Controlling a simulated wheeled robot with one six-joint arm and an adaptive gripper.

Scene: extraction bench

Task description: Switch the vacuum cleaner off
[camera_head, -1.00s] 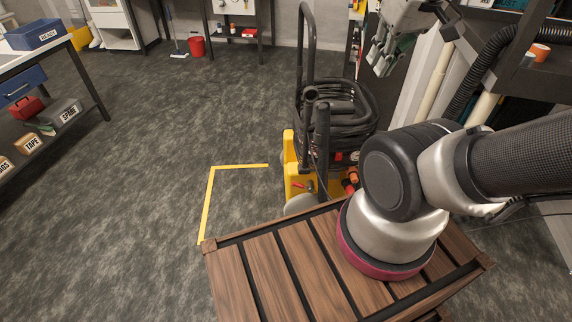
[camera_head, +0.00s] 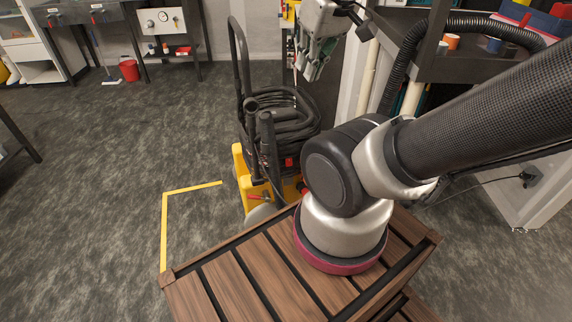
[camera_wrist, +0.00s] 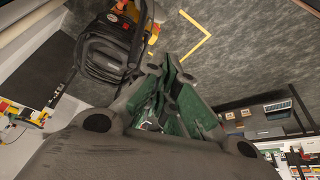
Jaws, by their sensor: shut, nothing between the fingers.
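The vacuum cleaner (camera_head: 245,185) has a yellow base, a tall black handle and a coiled black hose on top. It stands on the floor just beyond my wooden-slatted base, right of a yellow floor marking. In the wrist view the vacuum cleaner (camera_wrist: 105,45) is at the upper left, upside down, with red and yellow parts at the top edge. My gripper (camera_head: 312,75) is raised behind the vacuum and to its right, apart from it. In the wrist view my gripper (camera_wrist: 170,62) shows its green-grey fingers together and empty.
A shelf (camera_head: 450,70) with a thick black hose stands close on the right. A cable runs along the floor to a wall socket (camera_head: 529,177). A yellow floor marking (camera_head: 165,230) lies left of the vacuum. The floor at left is open. A red bucket (camera_head: 129,70) stands at the back.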

